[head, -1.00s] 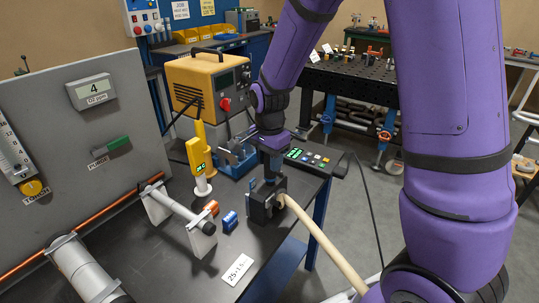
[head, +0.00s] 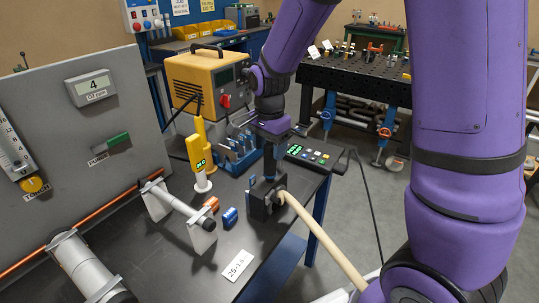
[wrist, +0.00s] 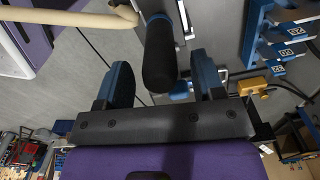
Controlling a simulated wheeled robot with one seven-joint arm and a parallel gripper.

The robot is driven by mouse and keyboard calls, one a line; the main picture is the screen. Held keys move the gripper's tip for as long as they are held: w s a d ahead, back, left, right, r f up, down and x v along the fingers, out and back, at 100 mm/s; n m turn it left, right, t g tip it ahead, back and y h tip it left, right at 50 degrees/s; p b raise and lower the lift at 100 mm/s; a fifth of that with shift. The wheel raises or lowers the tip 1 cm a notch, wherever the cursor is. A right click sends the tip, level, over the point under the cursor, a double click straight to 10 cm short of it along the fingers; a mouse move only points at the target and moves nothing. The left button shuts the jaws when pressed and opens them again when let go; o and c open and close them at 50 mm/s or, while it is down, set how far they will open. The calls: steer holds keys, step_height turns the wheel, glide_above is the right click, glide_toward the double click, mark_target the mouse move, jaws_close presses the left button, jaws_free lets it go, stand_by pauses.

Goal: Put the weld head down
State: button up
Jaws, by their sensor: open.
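The weld head (head: 262,205), a dark block with a beige hose (head: 322,238) at its side, stands upright on the dark bench top (head: 205,262). My gripper (head: 272,158) is above it, pointing down. In the wrist view, my gripper (wrist: 161,85) is open, with a blue-and-black finger on each side. The weld head's black handle (wrist: 160,58), with a blue ring, shows between the fingers, with gaps on both sides. The hose also shows at the upper left there (wrist: 75,15). The underside of the weld head is hidden.
A blue rack (head: 238,152), a yellow handheld tool (head: 198,152) and a keypad (head: 308,156) are close by. A clamped tube (head: 180,207), small orange and blue pieces and a label card (head: 238,266) lie to the left. A yellow power unit (head: 207,82) stands behind.

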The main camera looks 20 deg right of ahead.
step_height(320, 180, up, 9)
steer(key=shift+s+r, duration=0.1)
steer(key=s+d+r+n+t, duration=0.1)
steer(key=s+d+r+n, duration=0.1)
steer(key=s, duration=0.6)
steer(key=s+d+r+n+t, duration=0.2)
steer(key=s+r+n, duration=0.3)
steer(key=s, duration=0.3)
steer(key=s+d+r+n+t, duration=0.2)
steer(key=s+r+n, duration=0.2)
steer(key=s+n, duration=0.2)
steer(key=shift+s+d, duration=0.2)
steer(key=shift+s, duration=0.7)
